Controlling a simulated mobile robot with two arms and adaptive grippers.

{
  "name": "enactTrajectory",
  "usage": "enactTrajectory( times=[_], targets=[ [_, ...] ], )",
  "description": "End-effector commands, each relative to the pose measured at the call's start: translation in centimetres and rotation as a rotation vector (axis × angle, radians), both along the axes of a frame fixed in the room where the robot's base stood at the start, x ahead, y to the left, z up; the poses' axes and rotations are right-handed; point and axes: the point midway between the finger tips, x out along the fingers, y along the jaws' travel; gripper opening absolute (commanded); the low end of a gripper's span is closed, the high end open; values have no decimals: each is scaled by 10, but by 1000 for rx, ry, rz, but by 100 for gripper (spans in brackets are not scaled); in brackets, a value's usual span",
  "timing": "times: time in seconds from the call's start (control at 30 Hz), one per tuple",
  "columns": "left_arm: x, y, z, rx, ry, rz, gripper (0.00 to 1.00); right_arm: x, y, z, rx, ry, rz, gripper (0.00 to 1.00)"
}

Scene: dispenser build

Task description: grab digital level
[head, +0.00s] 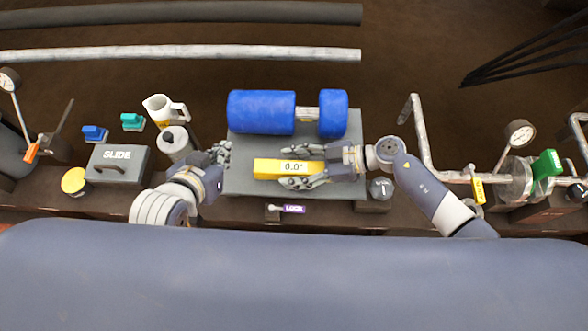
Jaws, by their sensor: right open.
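The digital level (268,169) is a yellow bar with a "0.0°" display, lying on the grey plate in the middle of the head view. My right gripper (306,172) comes in from the right. Its open fingers are around the level's right part, one above and one below it in the picture; I cannot tell whether they touch it. My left gripper (222,153) is at the plate's left edge, apart from the level. Its fingers are small and partly overlapped, so its opening is unclear.
A blue roller (262,112) lies on the far side of the grey plate (240,185). A purple LOCK tag (293,209) is at the front edge. On the left stand a SLIDE box (117,163), a white jug (160,110) and a bottle (175,143). Pipes with a gauge (520,132) are at right.

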Motion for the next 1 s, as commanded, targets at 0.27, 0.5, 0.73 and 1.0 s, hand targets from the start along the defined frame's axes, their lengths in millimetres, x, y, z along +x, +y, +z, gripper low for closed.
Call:
enactTrajectory(
  times=[0.27, 0.5, 0.73, 1.0],
  targets=[
    [1, 0, 1, -1, -4, 0, 0, 0, 0, 0, 0, 0, 0, 45],
    [1, 0, 0, 0, -2, 0, 0, 0, 0, 0, 0, 0, 0, 2],
    [0, 0, 0, 0, -2, 0, 0, 1, 0, 1, 1, 0, -1, 0],
    [-11, 4, -7, 13, 62, 3, 0, 1, 0, 7, 1, -1, -1, 0]
  ],
)
